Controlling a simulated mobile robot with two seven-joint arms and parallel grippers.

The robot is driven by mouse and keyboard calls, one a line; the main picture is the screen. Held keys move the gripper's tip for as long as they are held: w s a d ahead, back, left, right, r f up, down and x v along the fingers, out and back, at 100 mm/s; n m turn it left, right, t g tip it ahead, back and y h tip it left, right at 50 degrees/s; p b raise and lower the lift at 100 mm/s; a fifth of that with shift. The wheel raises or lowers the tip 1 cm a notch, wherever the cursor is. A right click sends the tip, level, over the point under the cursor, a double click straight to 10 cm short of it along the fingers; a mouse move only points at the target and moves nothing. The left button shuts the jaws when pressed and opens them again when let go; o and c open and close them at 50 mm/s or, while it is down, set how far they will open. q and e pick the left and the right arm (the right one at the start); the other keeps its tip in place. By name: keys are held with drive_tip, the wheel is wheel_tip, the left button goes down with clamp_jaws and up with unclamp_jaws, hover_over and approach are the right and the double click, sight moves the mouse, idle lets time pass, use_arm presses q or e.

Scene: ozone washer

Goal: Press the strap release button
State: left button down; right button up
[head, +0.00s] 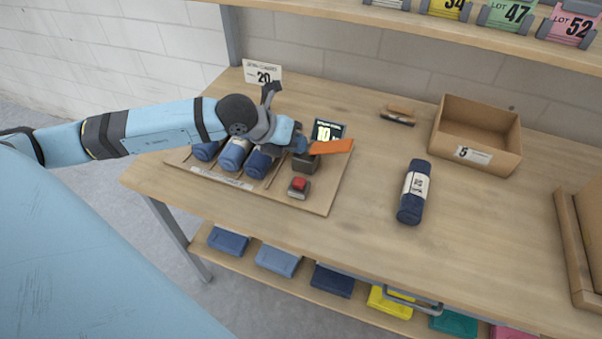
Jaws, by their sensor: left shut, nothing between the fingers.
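A red button (299,183) sits on a small dark housing near the front right of a wooden board (318,204) on the table. It is probably the strap release button; no label on it is readable. Just behind it stands a dark block (306,163) with an orange flat piece (331,147) sticking out to the right. My left gripper (298,144) is shut and empty, above and behind the button, near the dark block. It is apart from the button. Whether it touches the block or orange piece I cannot tell. My right gripper is not in view.
Rolled blue bundles (234,154) lie on the board under my left arm. A small display (328,131) stands behind the block. Another blue roll (414,192) lies to the right, with an open cardboard box (510,148) beyond. The table front by the button is clear.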

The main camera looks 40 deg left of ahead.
sight(298, 180)
use_arm(q)
drive_tip(key=shift+f, duration=0.15)
wheel_tip(298, 180, down, 8)
drive_tip(key=b, duration=0.4)
drive_tip(key=shift+f+b, duration=0.35)
drive_tip(key=shift+b, duration=0.05)
drive_tip(key=shift+r, duration=0.1)
idle(0.9)
idle(0.6)
drive_tip(key=shift+f+b, duration=0.45)
drive_tip(key=shift+b, duration=0.05)
